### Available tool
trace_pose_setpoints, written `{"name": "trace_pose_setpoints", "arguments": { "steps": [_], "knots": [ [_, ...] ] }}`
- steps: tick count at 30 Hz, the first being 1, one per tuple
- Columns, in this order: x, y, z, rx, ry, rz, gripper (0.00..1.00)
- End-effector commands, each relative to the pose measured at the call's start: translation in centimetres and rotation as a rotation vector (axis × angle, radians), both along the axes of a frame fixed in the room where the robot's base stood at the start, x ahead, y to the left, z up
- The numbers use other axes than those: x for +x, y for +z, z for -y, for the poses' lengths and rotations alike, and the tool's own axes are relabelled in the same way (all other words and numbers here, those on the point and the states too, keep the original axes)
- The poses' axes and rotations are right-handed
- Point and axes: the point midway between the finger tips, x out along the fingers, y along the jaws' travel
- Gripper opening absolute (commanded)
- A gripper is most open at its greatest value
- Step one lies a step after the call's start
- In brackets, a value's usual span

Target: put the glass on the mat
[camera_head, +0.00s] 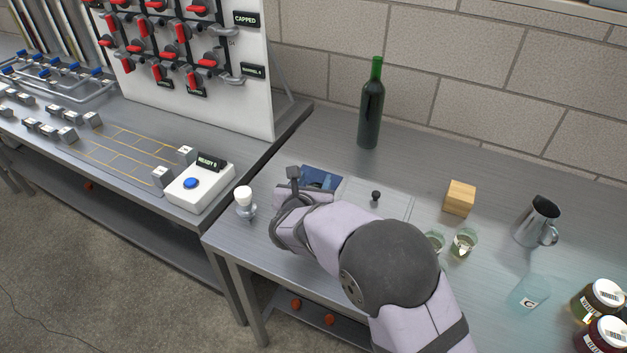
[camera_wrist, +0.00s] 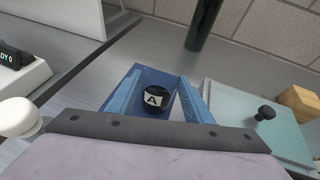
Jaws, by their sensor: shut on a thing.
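My gripper (camera_wrist: 158,92) points down over the left part of the bench, its two blue fingers on either side of a dark round piece with a white "A" label (camera_wrist: 154,99). It looks like a dark glass; its base is hidden. A dark blue square patch (camera_head: 318,171), perhaps the mat, lies just beyond my gripper in the head view; blue also shows behind the fingers in the wrist view. My arm hides the fingers' contact in the head view. A pale blue glass labelled "C" (camera_head: 528,294) and two small clear glasses (camera_head: 464,243) (camera_head: 434,241) stand to the right.
A pale panel with a black knob (camera_head: 394,197) adjoins the blue patch. A green bottle (camera_head: 371,112) stands behind. A wooden block (camera_head: 460,198), a steel jug (camera_head: 537,221) and jars (camera_head: 600,297) are right. A white-topped knob (camera_head: 244,199) stands close on the left.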

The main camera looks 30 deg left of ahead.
Motion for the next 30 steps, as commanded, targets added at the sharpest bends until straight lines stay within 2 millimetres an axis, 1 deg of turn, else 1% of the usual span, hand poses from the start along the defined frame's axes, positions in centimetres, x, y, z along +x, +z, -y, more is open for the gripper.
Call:
{"name": "trace_pose_setpoints", "arguments": {
  "steps": [5,6,8,9,17,23,26,30],
  "knots": [
    [0.0,-0.3,0.0,0.001,0.000,0.002,0.08],
    [0.0,-0.3,0.0,0.000,0.000,0.000,0.49],
    [0.0,-0.2,0.0,0.000,0.000,0.000,0.63],
    [0.0,-0.2,0.0,0.000,0.000,0.000,0.65],
    [0.0,-0.2,0.0,0.000,0.000,0.000,0.65],
    [0.0,0.3,0.0,0.000,0.000,0.000,0.65],
    [-1.0,0.4,0.2,0.001,0.002,0.000,0.65],
    [-2.9,1.1,0.6,0.001,0.003,0.001,0.65]
  ]
}}
